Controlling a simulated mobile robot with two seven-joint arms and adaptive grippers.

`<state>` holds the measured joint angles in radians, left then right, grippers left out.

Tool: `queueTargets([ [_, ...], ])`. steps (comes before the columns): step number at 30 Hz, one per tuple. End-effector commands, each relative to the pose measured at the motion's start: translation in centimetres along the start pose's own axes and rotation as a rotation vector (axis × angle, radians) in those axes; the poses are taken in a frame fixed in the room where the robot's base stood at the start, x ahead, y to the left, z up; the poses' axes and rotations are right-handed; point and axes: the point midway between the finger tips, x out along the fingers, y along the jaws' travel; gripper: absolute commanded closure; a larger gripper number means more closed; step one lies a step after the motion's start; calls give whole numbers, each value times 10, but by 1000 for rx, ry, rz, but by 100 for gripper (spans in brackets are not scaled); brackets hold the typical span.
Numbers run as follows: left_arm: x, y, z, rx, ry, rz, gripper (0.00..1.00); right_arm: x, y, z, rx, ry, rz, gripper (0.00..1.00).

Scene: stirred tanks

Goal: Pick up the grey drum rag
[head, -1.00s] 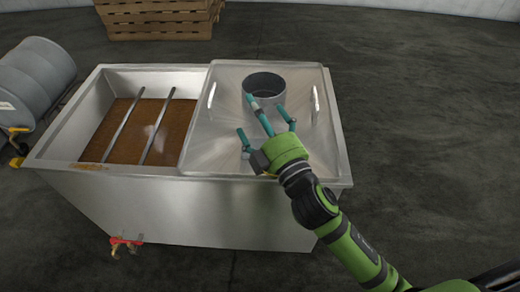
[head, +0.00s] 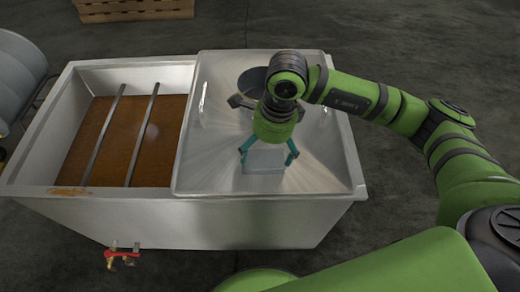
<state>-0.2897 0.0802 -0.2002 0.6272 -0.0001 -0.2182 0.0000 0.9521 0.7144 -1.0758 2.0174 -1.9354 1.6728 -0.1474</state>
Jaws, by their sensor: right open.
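A pale grey folded piece that looks like the grey drum rag (head: 264,162) lies on the sloping metal lid (head: 212,165) of the tank, in front of the round collar. My right gripper (head: 267,156) points down over it. Its teal fingers are spread, one at each side of the rag. I cannot tell whether they touch it. The gripper body hides the rag's far part. My left gripper is not in view.
The tank's open left half holds brown liquid under two bars (head: 145,130). The lid has an upright handle (head: 203,100) and a grey collar (head: 250,82), partly hidden by my arm. A red-handled valve (head: 122,254) juts from the front. A drum (head: 18,70) and wooden pallets (head: 130,10) stand beyond.

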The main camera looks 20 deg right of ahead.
Motion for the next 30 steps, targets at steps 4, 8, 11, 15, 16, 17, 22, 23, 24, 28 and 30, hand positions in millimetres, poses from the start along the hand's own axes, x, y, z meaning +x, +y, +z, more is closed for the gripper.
queueTargets([
  [4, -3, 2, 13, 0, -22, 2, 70, 11, -3, -6, 1, 27, -8, 0],
  [8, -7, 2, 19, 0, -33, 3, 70, 25, -4, -6, 2, 24, -7, 0],
  [11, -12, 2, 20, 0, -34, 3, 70, 40, -6, -6, 2, 24, -5, 0],
  [15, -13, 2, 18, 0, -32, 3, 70, 61, -6, -6, 1, 22, -5, 0],
  [16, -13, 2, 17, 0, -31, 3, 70, 64, -6, -6, 1, 21, -5, 0],
  [17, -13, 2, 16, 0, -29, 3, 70, 66, -6, -6, 0, 21, -6, 0],
  [22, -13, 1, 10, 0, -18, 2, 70, 70, -7, -6, -1, 19, -9, 0],
  [23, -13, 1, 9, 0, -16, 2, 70, 70, -7, -6, -1, 19, -9, 0],
  [24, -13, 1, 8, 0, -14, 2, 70, 70, -7, -6, 0, 19, -8, 0],
  [28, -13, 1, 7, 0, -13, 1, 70, 69, -7, -6, 0, 19, -8, 36],
  [30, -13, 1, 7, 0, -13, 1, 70, 69, -7, -6, 0, 19, -8, 43],
])
